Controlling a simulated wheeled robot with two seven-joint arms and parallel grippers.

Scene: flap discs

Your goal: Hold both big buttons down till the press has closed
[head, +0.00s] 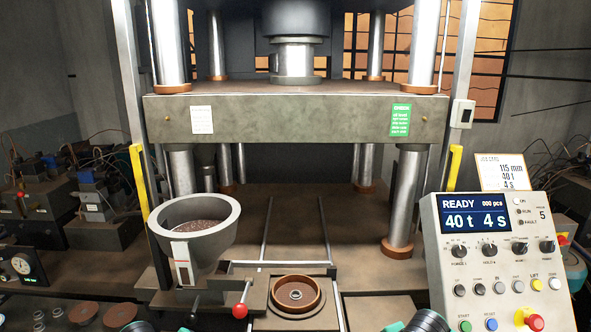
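The press stands open: its thick grey upper plate (300,118) hangs between steel columns, well above the dark bed (290,215). A round mould (296,293) with a brown ring rim sits on the rails at the front. The control panel (495,260) at the right reads READY, 000 pcs, 40 t, 4 s. I cannot make out the two big buttons in this view. Dark and teal parts of my arms show at the bottom edge, left and right of the mould. The fingers of both grippers are outside the picture.
A grey hopper (194,232) with grainy brown fill stands left of the mould, beside a red-knobbed lever (239,312). Yellow guard posts (139,180) flank the press. Brown discs (83,312) lie at the lower left. A red mushroom knob (534,322) sits low on the panel.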

